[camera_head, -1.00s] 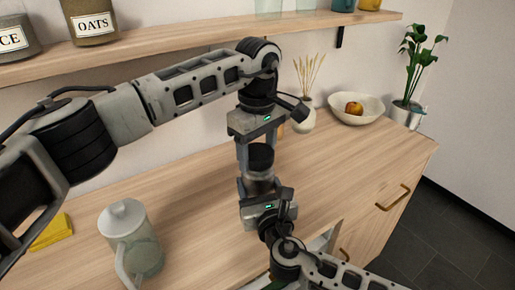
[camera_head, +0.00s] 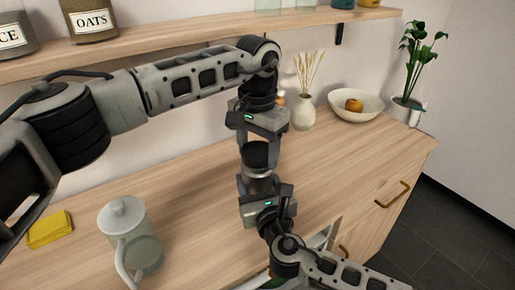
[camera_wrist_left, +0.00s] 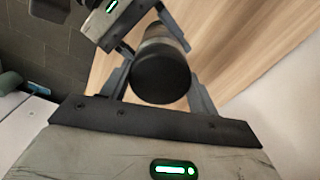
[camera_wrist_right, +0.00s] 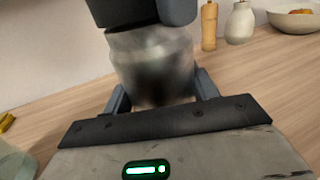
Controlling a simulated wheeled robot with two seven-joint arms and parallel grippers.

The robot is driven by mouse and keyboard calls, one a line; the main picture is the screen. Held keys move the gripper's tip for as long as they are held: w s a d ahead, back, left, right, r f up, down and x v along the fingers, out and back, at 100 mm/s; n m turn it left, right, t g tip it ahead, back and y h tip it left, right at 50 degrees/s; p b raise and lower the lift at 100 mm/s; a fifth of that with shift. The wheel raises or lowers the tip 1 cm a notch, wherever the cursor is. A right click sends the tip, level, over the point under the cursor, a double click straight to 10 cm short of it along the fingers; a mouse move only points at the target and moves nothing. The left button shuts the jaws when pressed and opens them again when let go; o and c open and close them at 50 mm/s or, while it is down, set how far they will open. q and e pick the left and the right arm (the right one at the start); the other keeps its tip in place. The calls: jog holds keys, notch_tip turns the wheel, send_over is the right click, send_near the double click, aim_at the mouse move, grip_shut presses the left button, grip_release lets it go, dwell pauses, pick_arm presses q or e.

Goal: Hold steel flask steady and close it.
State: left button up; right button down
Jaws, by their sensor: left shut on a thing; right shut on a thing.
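The steel flask (camera_head: 258,184) stands upright over the counter, with its black lid (camera_head: 256,154) at the top. My left gripper (camera_head: 259,158) comes down from above and is shut on the lid, with one finger on each side. The lid's round top also shows in the left wrist view (camera_wrist_left: 160,76). My right gripper (camera_head: 257,186) is shut on the shiny body, low in front, and the body fills its wrist view (camera_wrist_right: 155,68). The lid sits at the flask's mouth with no clear gap. How tight it is cannot be told.
A lidded glass jug (camera_head: 138,245) and a yellow cloth (camera_head: 50,229) are at the left. A white vase (camera_head: 303,110), a bowl with fruit (camera_head: 355,106) and a plant (camera_head: 415,65) stand at the back right. A shelf (camera_head: 200,42) runs above.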

pick_arm(q)
jog(key=o, duration=1)
jog(key=shift+c, duration=0.2)
jog(key=shift+r, duration=2.3)
jog(key=shift+c, duration=0.4)
